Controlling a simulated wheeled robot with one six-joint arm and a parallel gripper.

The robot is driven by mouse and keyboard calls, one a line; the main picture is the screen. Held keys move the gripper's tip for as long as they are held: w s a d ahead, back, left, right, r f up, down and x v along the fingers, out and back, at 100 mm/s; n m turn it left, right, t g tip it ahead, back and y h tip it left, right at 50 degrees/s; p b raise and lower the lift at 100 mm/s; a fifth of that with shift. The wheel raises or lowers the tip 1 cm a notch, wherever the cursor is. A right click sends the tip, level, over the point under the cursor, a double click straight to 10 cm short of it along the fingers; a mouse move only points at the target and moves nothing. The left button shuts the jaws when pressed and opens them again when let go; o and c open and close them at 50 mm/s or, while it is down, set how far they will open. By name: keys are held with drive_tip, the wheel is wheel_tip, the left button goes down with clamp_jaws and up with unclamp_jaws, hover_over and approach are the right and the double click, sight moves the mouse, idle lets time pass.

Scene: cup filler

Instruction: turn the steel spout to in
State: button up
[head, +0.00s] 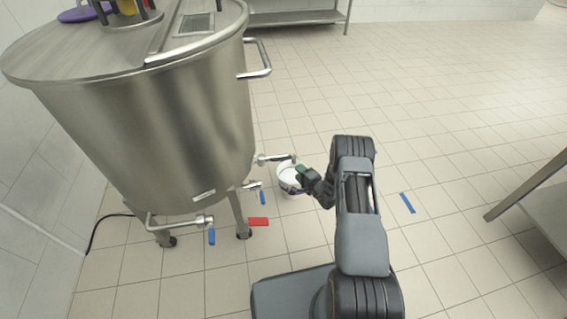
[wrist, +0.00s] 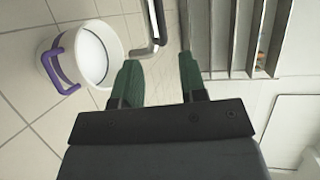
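The steel spout (head: 272,159) sticks out to the right from the lower side of a large steel tank (head: 165,125), its tip bent down. In the wrist view the curved spout (wrist: 158,22) lies ahead, between the lines of my two fingers. My gripper (head: 301,170) is close to the spout's tip, to its right and slightly lower in the head view. In the wrist view my gripper (wrist: 160,62) has its green fingers apart with nothing between the tips. Whether a finger touches the spout cannot be told.
A white bucket (head: 288,190) is below the spout; its purple handle shows in the wrist view (wrist: 57,66). A red strip (head: 259,222) and a blue strip (head: 407,203) lie on the floor. The right floor is open.

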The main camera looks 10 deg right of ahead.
sight(283, 159)
drive_tip(key=b+x, duration=0.4)
drive_tip(key=x, duration=0.8)
drive_tip(key=shift+w+a+f+b, duration=0.1)
drive_tip(key=shift+w+a+b, duration=0.1)
drive_tip(key=shift+b, duration=0.1)
drive_tip(key=shift+d, duration=0.1)
clamp_jaws()
